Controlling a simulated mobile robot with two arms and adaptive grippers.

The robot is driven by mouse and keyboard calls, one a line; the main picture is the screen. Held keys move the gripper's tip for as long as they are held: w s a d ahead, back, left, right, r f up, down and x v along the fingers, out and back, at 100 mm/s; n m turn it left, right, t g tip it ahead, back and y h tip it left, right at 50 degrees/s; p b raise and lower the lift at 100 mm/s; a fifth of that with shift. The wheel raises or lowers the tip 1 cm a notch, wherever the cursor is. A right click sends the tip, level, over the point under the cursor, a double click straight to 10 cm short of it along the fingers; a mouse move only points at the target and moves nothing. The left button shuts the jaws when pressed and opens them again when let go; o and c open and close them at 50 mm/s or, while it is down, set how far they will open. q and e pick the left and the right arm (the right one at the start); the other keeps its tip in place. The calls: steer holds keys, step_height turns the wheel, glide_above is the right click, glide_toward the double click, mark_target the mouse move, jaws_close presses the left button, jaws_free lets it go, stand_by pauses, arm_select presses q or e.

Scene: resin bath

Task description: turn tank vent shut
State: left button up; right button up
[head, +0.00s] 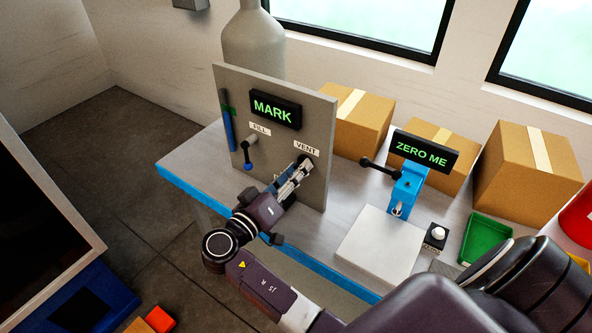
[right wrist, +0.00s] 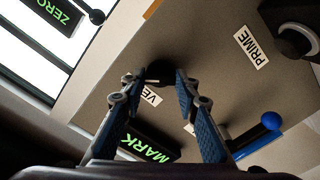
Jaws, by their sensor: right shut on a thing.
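The grey panel (head: 225,90) stands upright on the bench and carries a green-lit MARK display (head: 276,111). The VENT label (head: 306,148) is at the panel's right. My right gripper (head: 300,166) reaches up to the panel just below this label and hides most of the vent valve. In the right wrist view its two fingers (right wrist: 154,76) are closed in on the dark vent handle (right wrist: 160,72), beside the partly covered VENT label (right wrist: 150,96). The handle's exact angle is hard to tell. My left gripper is not in view.
The fill lever (head: 248,154) with a blue knob is left of my gripper. A PRIME label (right wrist: 251,47) and dark knob (right wrist: 298,41) are on the same panel. A ZERO ME display (head: 421,152), white plate (head: 378,244), green tray (head: 486,239) and cardboard boxes (head: 527,178) stand to the right.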

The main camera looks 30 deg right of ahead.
steer(key=shift+n+p, duration=2)
steer(key=shift+n, duration=3)
steer(key=o, duration=1.1)
steer(key=shift+o, duration=0.2)
